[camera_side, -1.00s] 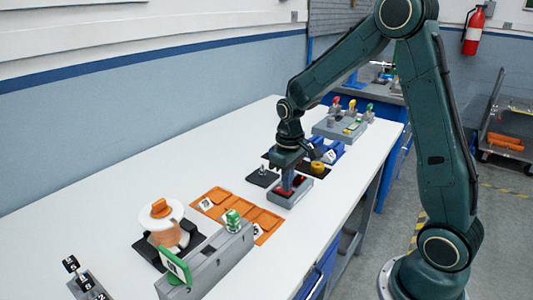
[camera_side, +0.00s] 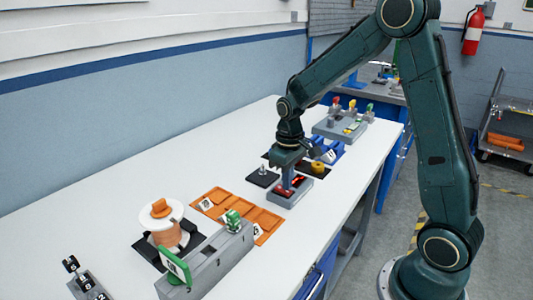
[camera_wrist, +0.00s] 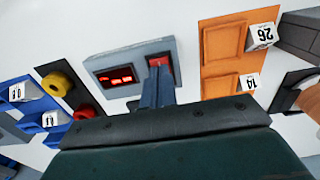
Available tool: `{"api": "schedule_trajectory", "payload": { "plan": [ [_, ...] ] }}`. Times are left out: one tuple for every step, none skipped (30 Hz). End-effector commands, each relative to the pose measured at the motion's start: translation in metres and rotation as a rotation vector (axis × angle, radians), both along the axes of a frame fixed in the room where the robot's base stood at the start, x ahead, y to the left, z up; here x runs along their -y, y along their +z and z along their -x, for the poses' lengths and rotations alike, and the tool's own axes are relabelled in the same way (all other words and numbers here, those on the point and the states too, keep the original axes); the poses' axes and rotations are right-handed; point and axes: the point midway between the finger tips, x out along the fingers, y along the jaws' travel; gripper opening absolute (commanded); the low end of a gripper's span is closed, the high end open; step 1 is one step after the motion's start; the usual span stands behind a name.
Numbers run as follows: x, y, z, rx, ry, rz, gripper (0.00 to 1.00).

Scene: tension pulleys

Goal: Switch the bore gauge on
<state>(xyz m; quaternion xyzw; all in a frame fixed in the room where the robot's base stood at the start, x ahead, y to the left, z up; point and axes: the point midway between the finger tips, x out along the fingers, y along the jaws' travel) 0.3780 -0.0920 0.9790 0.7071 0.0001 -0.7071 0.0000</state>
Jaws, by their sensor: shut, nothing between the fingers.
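The bore gauge is a grey box (camera_side: 290,198) on the white table, with a dark display window and a red button. In the wrist view, the gauge (camera_wrist: 105,65) shows bright red marks on its display (camera_wrist: 122,75), which looks lit. The red button (camera_wrist: 159,62) is beside the display, partly hidden by my fingers. My gripper (camera_side: 286,187) points down over the button end of the gauge, shut and empty. In the wrist view, the fingertips (camera_wrist: 158,78) are right at the button; I cannot tell whether they touch it.
An orange tray (camera_wrist: 222,45) with number tags lies next to the gauge. On the other side are a yellow roller (camera_wrist: 57,80) and blue holders (camera_wrist: 20,93). A grey slotted block (camera_side: 215,262) and a spool with a white disc (camera_side: 160,212) stand nearer the side camera.

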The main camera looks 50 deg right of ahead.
Motion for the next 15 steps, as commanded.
{"api": "schedule_trajectory", "payload": {
  "plan": [
    [0.000, 0.003, 0.000, 0.002, 0.000, 0.001, 0.00],
    [0.000, 0.005, 0.000, 0.002, 0.000, 0.001, 0.00],
    [0.000, 0.007, 0.000, 0.002, 0.000, 0.001, 0.00],
    [0.000, 0.009, 0.000, 0.002, 0.000, 0.000, 0.00],
    [0.000, 0.011, 0.000, 0.001, 0.000, 0.000, 0.00],
    [0.000, 0.013, 0.000, 0.001, 0.000, 0.000, 0.00],
    [0.000, 0.015, 0.000, 0.002, 0.000, 0.000, 0.00],
    [0.000, 0.016, 0.000, 0.002, 0.000, 0.001, 0.00],
    [0.000, 0.019, 0.000, 0.002, 0.000, 0.001, 0.00],
    [0.000, 0.021, 0.000, 0.002, 0.000, 0.001, 0.00],
    [0.000, 0.022, 0.000, 0.002, 0.000, 0.001, 0.00],
    [0.000, 0.024, 0.000, 0.002, 0.000, 0.001, 0.00],
    [0.000, 0.026, -0.001, 0.002, 0.000, 0.001, 0.00],
    [0.000, 0.028, -0.001, 0.002, 0.000, 0.001, 0.00],
    [0.000, 0.030, 0.000, 0.002, 0.000, 0.001, 0.00]
  ]
}}
